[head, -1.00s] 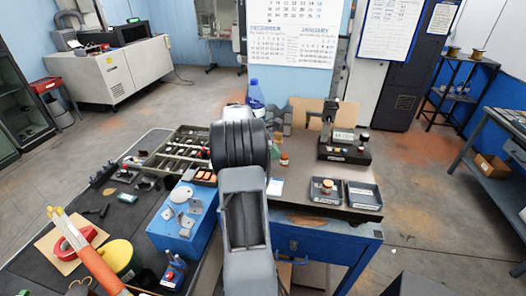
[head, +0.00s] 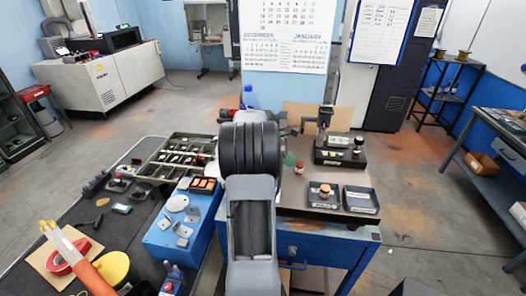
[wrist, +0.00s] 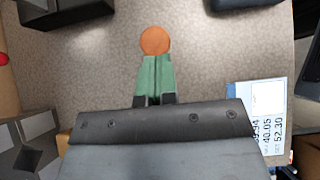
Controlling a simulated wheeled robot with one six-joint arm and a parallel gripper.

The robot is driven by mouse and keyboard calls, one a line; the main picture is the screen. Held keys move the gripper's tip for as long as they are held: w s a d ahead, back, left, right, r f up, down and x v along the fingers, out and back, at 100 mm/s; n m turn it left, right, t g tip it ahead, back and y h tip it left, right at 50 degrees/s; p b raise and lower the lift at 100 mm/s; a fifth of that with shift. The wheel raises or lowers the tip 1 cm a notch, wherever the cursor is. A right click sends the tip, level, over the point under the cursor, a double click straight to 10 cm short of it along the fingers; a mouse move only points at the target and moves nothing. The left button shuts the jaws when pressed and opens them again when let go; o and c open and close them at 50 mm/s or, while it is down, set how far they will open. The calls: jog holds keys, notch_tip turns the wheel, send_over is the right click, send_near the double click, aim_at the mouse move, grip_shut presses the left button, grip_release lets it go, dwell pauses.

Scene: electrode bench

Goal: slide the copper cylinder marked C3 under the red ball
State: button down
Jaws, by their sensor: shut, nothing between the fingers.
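A copper cylinder (head: 299,168) stands on the dark bench top, left of the small trays; its marking is too small to read. In the wrist view the round copper top (wrist: 155,40) is just beyond my fingertips. My gripper (wrist: 154,62) has green fingers shut together with nothing between them. Their tips are at the cylinder's near side, touching or almost touching it. A bit of red (wrist: 2,42) is cut off at the wrist view's left edge.
The black gauge (head: 333,152) stands behind the cylinder. Two dark trays stand to its right; the left tray (head: 322,203) holds another copper piece (head: 325,189). A printed card (wrist: 262,108) lies beside my gripper. Bare bench top (wrist: 210,60) surrounds the cylinder.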

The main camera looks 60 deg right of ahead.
jog(key=b+v, duration=0.1)
jog(key=v, duration=1.2)
jog(key=shift+w+r, duration=0.15)
jog(key=shift+r, duration=0.1)
jog(key=shift+a, duration=0.15)
